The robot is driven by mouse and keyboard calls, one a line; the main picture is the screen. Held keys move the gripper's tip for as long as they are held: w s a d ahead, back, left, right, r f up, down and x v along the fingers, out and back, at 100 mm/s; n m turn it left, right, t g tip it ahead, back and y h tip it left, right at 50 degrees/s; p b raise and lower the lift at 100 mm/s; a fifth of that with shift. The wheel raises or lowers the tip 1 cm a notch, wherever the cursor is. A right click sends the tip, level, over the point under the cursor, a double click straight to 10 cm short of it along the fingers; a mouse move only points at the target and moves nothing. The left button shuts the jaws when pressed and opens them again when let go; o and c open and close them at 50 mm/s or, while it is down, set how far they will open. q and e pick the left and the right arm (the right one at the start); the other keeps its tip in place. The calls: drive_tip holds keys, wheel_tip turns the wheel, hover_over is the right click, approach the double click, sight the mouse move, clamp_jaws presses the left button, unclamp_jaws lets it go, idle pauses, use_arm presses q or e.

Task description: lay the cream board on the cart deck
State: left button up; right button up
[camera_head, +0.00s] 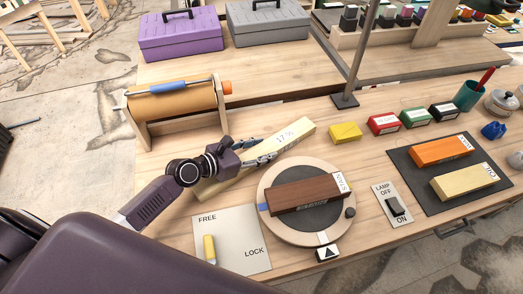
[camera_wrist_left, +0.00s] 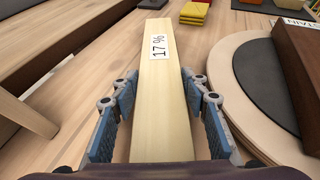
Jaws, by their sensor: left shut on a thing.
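The cream board (camera_head: 292,138) is a long pale bar with a "17 %" label near its far end. It lies diagonally over the bench, between the roll stand and the round turntable. My left gripper (camera_head: 257,151) is shut on it, with one finger along each side. The left wrist view shows the board (camera_wrist_left: 162,100) running lengthwise away between the blue finger pads of the left gripper (camera_wrist_left: 158,88). I cannot tell whether the board touches the bench or is slightly raised. I cannot make out a cart deck. My right gripper is out of view.
A turntable (camera_head: 270,220) bearing a brown block (camera_head: 310,192) stands close on the right. A roll stand (camera_head: 141,130) is at the left. A FREE/LOCK plate (camera_head: 235,232) lies in front. A dark mat (camera_head: 420,180) holds orange and cream blocks. Toolboxes (camera_head: 182,35) stand behind.

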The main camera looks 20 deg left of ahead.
use_arm(q)
drive_tip(key=shift+r, duration=0.15)
drive_tip(key=o, duration=1.5)
drive_tip(key=shift+f, duration=0.2)
